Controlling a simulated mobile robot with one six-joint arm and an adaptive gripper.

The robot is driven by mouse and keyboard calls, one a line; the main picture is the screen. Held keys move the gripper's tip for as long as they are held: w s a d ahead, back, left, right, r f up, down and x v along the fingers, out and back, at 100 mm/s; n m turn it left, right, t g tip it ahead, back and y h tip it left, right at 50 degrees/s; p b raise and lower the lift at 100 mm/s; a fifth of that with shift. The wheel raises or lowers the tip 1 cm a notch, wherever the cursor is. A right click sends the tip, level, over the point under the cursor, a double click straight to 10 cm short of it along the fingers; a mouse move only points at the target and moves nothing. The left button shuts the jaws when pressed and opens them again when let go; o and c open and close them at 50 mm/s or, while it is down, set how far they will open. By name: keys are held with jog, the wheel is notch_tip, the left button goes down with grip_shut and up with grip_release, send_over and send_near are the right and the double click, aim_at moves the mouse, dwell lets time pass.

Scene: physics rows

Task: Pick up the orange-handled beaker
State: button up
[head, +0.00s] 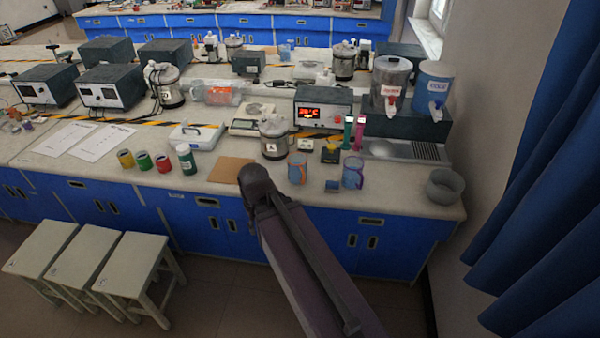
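A clear beaker with orange on it (297,168) stands upright near the front edge of the lab bench, right of a brown board. A second clear beaker with a purple-blue handle (352,173) stands to its right. My dark arm reaches up from the bottom of the picture, and its far visible joint is in front of the bench edge, left of and apart from the orange beaker in the picture. No gripper fingers can be made out, so I cannot see what they hold.
A small blue block (332,186) lies between the beakers. A silver pot (273,137) and a lit display box (322,108) stand behind. A grey bowl (444,186) sits at the right end. Coloured jars (143,160) and stools (130,263) are left.

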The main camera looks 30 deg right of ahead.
jog(key=shift+d, duration=0.4)
jog(key=shift+d, duration=0.1)
jog(key=w+d+f+n+t+h+b, duration=0.1)
jog(key=w+d+n+t+h+b, duration=0.2)
jog(key=w+n, duration=0.7)
jog(key=w+d+f+n+t+h+b, duration=0.1)
jog(key=w+d+n+t+h+b, duration=0.3)
jog(key=w+d+n+h+b, duration=0.4)
jog(key=shift+w+d+f+n+h+b, duration=0.35)
jog(key=shift+w+d+n+b, duration=1.2)
jog(key=shift+d+n, duration=1.55)
jog(key=shift+s+a+f, duration=0.1)
jog(key=shift+a, duration=0.1)
